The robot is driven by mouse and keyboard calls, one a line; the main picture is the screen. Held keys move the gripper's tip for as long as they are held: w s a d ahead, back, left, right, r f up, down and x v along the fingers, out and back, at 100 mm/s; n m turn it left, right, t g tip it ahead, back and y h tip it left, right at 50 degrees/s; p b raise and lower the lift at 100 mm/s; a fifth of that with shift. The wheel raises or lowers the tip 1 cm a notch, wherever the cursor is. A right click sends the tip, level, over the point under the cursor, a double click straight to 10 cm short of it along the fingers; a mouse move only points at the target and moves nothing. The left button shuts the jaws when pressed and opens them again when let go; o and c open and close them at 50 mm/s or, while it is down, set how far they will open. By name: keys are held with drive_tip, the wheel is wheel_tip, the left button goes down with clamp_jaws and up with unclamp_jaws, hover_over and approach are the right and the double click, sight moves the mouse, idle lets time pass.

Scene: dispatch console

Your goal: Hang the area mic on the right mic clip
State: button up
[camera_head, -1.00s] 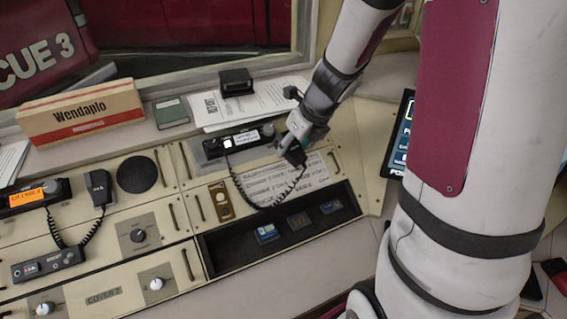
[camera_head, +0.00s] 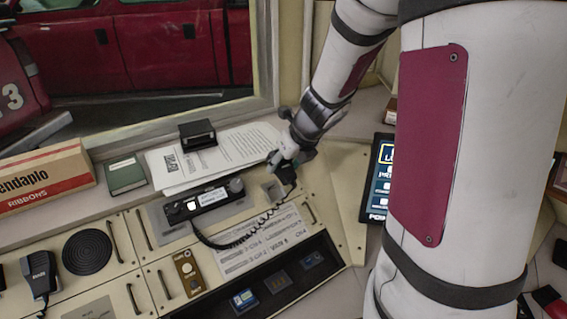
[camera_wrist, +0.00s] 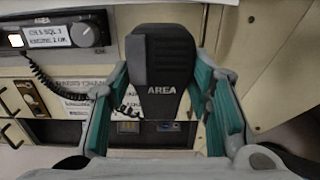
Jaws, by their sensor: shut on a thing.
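The area mic (camera_wrist: 162,75), black with the word AREA on its face, is upright between the teal-padded fingers of my gripper (camera_wrist: 165,100) in the wrist view. My gripper is shut on it. In the head view my gripper (camera_head: 284,165) holds the dark mic (camera_head: 287,177) above the console, right of the radio unit (camera_head: 208,198). A coiled cord (camera_head: 240,241) runs from the radio to the mic. A small pale square plate (camera_head: 271,189) shows just left of the mic; it may be the right mic clip, but I cannot tell.
Another black mic (camera_head: 40,272) is at the far left. A Wendaplo ribbons box (camera_head: 45,178), green book (camera_head: 125,175), papers (camera_head: 215,158) and black box (camera_head: 197,134) lie on the ledge behind. A screen (camera_head: 379,178) stands to the right. A dark recessed tray (camera_head: 275,285) is in front.

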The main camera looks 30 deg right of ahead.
sight(269, 184)
drive_tip(key=shift+b+x, duration=4.35)
drive_tip(key=shift+x, duration=1)
drive_tip(key=shift+s, duration=0.1)
drive_tip(key=o, duration=1.4)
drive_tip(key=shift+c, duration=0.2)
drive_tip(key=v, duration=1.2)
